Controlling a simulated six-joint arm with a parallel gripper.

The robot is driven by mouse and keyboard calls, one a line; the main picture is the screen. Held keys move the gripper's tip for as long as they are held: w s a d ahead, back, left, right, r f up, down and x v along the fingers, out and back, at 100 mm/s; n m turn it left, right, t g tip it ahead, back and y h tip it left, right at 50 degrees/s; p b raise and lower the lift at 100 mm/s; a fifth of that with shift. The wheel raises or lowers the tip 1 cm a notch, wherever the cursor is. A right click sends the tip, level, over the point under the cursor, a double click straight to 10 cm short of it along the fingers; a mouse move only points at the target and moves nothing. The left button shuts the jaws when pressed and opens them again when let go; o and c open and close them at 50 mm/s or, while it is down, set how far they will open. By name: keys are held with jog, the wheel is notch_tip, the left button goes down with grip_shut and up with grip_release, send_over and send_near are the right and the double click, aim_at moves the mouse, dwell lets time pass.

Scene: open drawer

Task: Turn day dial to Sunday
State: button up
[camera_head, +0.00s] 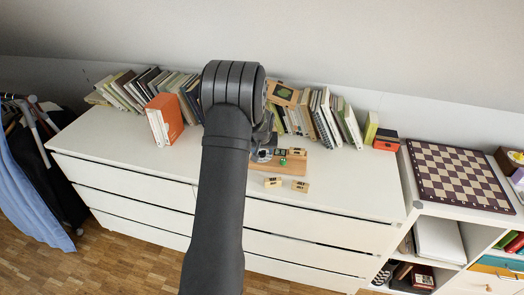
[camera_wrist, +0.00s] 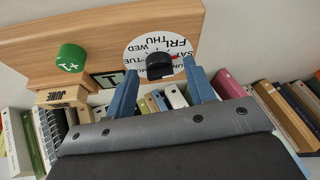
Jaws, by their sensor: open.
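The day dial (camera_wrist: 138,50) is a white disc with day names on a wooden calendar board (camera_wrist: 95,30) in the wrist view. TUE, WED, THU, FRI, SAT and part of SUN show in the picture. A black knob (camera_wrist: 158,64) sits at its centre. I cannot tell which day it points to. My gripper (camera_wrist: 160,67) is open, its two blue fingers apart with the knob between their tips; contact is unclear. In the head view the board (camera_head: 292,169) lies on the white dresser, and my arm partly hides the dial and gripper.
A green knob (camera_wrist: 71,58) and a wooden JUNE block (camera_wrist: 63,96) are beside the dial. Small wooden blocks (camera_head: 301,186) lie in front of the board. Rows of books (camera_head: 335,118) stand behind it. The dresser top (camera_head: 365,180) is clear to the right.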

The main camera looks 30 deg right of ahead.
jog(key=shift+f, duration=0.15)
jog(key=shift+c, duration=0.3)
jog(key=c, duration=0.9)
jog(key=shift+w+m, duration=0.1)
jog(key=shift+m, duration=0.3)
jog(key=m+g+h, duration=0.1)
jog(key=m, duration=0.2)
jog(key=shift+w+a+m, duration=0.1)
jog(key=shift+m, duration=0.3)
jog(key=shift+w+m+g+h, duration=0.1)
jog(key=shift+m+g+h, duration=0.45)
jog(key=shift+m, duration=1.05)
